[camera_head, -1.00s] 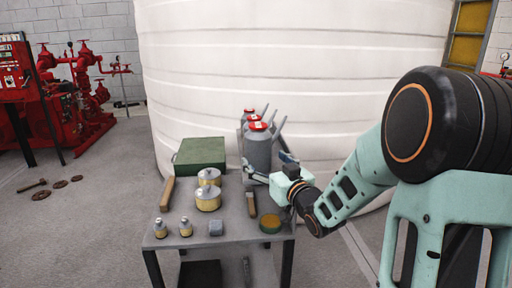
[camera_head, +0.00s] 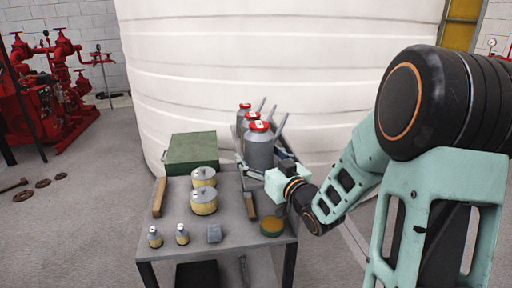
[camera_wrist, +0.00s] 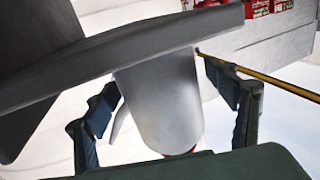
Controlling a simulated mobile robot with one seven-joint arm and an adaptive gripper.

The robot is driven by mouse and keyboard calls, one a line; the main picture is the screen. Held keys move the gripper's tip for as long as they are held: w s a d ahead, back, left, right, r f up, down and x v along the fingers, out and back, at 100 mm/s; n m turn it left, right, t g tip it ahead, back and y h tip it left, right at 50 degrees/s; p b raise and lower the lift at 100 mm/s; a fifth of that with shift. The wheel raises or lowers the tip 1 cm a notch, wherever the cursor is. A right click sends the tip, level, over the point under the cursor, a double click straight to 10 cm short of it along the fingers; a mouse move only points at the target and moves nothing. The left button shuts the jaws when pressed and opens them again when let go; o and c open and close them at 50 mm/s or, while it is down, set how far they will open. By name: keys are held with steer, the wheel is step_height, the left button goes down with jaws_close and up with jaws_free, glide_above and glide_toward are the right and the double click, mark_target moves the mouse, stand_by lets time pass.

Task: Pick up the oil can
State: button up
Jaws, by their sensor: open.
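Several items stand on a grey table (camera_head: 228,232). At its back right is a row of grey cans with red tops and long slanted spouts. The nearest, the oil can (camera_head: 259,152), stands upright, with two more partly hidden behind it. My gripper (camera_head: 263,160) is open at this nearest can, one finger on either side. In the wrist view, the can (camera_wrist: 160,100) lies between the two spread fingers of my gripper (camera_wrist: 165,88). I cannot tell whether either finger touches it. Its red top barely shows at the lower edge, behind my gripper's body.
A green box (camera_head: 192,152), two yellowish tins (camera_head: 204,202), a brush (camera_head: 250,207) and a round yellow-topped tin (camera_head: 272,226) share the table. A large white tank (camera_head: 270,60) stands close behind.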

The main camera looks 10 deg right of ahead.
steer(key=shift+s, duration=0.1)
steer(key=shift+c, duration=0.4)
steer(key=c, duration=1.3)
steer(key=shift+r, duration=0.15)
steer(key=shift+c, duration=0.7)
steer(key=shift+r, duration=0.2)
